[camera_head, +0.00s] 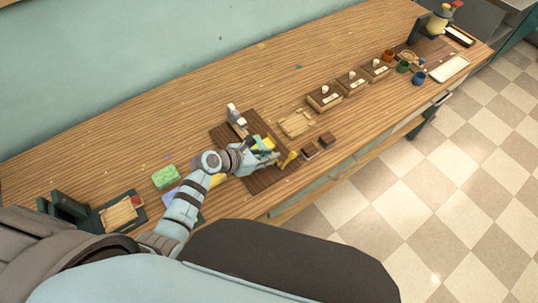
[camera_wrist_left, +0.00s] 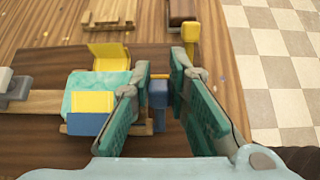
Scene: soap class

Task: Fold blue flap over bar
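A pale green bar (camera_wrist_left: 90,82) lies on a wooden strip on a dark slatted board. A yellow patch (camera_wrist_left: 93,102) lies on its middle, and a flat blue flap (camera_wrist_left: 87,124) is at its near side. A raised yellow flap (camera_wrist_left: 109,56) stands at its far side. My left gripper (camera_wrist_left: 160,72), also seen in the head view (camera_head: 274,155), is just right of the bar. Its teal fingers are apart, either side of an upright blue block (camera_wrist_left: 158,94); contact is unclear. In the head view the arm partly hides the bar. My right gripper is not in view.
A yellow post (camera_wrist_left: 190,32) stands beyond the right finger. A green sponge-like block (camera_head: 165,176) lies to the left. The counter's front edge is close.

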